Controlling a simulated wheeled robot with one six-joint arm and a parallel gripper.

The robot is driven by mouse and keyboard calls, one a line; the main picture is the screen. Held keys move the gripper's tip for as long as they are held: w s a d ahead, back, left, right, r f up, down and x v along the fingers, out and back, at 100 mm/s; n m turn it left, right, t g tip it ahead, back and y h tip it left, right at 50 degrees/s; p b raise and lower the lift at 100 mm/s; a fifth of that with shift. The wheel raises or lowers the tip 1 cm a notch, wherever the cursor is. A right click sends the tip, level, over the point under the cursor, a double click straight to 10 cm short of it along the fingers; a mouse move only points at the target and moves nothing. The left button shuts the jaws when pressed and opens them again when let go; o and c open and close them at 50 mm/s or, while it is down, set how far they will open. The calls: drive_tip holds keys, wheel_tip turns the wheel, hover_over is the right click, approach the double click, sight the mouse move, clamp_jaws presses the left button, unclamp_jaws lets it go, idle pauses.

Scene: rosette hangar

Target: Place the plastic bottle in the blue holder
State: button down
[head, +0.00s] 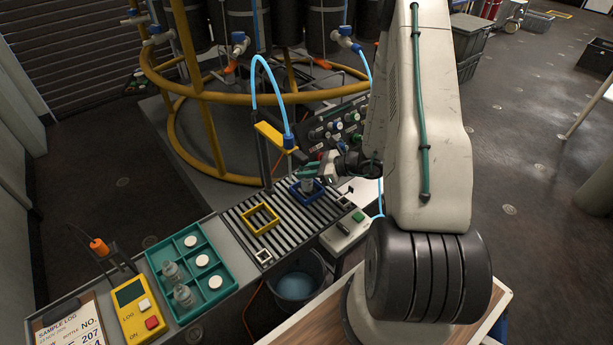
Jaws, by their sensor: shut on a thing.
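The blue holder (299,196) is a square frame on the slatted rack, right of the yellow frame. My gripper (309,173) is above it, its teal fingers shut on the plastic bottle (308,185). The bottle looks small, pale and upright, inside or just over the blue frame. I cannot tell whether its base rests on the slats. My arm comes in from the right and covers part of the area behind the gripper.
The slatted rack (235,222) also carries a yellow frame (248,224) and a small white frame (264,261). A blue hose (252,88) and yellow spout (272,136) stand close behind. A teal tray (213,297) holds bottles and white caps. A bucket (272,290) stands below.

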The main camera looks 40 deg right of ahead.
drive_tip(key=shift+f, duration=1.05)
drive_tip(key=c, duration=1.3)
unclamp_jaws()
drive_tip(key=shift+f, duration=0.1)
drive_tip(key=shift+o, duration=0.2)
drive_tip(key=v, duration=1.2)
drive_tip(key=shift+d, duration=0.1)
